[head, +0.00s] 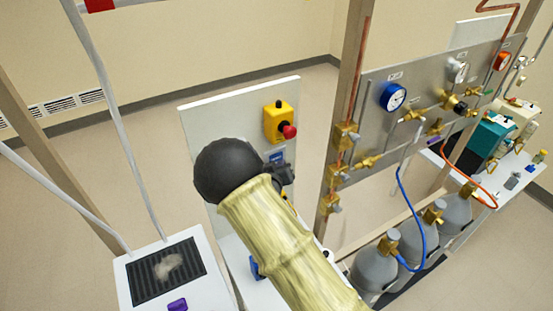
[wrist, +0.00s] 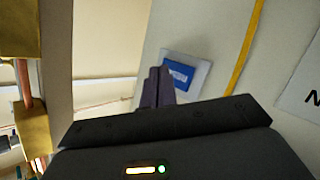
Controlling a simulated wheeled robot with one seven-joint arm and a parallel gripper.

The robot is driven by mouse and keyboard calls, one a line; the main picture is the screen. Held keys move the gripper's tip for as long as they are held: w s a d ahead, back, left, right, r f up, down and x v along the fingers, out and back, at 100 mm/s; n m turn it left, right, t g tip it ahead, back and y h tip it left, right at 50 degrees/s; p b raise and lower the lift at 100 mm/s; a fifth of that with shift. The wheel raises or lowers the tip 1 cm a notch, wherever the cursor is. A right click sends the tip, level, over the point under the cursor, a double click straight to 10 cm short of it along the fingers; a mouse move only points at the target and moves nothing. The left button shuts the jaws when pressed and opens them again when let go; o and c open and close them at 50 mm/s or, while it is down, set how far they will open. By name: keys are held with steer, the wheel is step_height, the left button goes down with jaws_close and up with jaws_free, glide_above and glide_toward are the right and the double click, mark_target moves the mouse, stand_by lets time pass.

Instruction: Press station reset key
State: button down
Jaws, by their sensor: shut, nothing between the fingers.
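In the wrist view, a blue rectangular key (wrist: 179,72) with a pale mark sits on a light grey plate (wrist: 204,75) on the white panel. I cannot read its marking, so I cannot confirm that it is the reset key. My gripper (wrist: 158,72) is shut and empty, its dark fingertips at the key's left edge in the picture and partly covering it. I cannot tell whether they touch it. In the head view, the panel (head: 197,125) stands behind my arm, which hides much of it and my fingertips.
A yellow box with a red mushroom button (head: 289,131) sits high on the panel. To the right are a gauge board (head: 372,125) with valves and copper pipes, and grey gas cylinders (head: 375,268). A white unit with a black grille (head: 148,286) stands at lower left.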

steer(key=s+d, duration=0.2)
steer(key=s+b, duration=0.1)
steer(key=s, duration=0.1)
steer(key=shift+s+d, duration=0.1)
steer(key=shift+d, duration=0.3)
steer(key=shift+d, duration=0.1)
stand_by(0.9)
steer(key=s+d+m+g+y+b, duration=0.1)
steer(key=s+d+g+b, duration=0.2)
steer(key=s, duration=0.9)
steer(key=s+d+r+m+g+y+b, duration=0.1)
steer(key=s+d+m+g+b, duration=0.1)
steer(key=s+d+g, duration=0.6)
steer(key=s+d+b, duration=0.1)
steer(key=s+d, duration=0.3)
steer(key=d, duration=0.2)
steer(key=shift+s+d+r+m+g, duration=0.2)
steer(key=shift+s+m+g, duration=0.1)
steer(key=shift+s+g, duration=0.1)
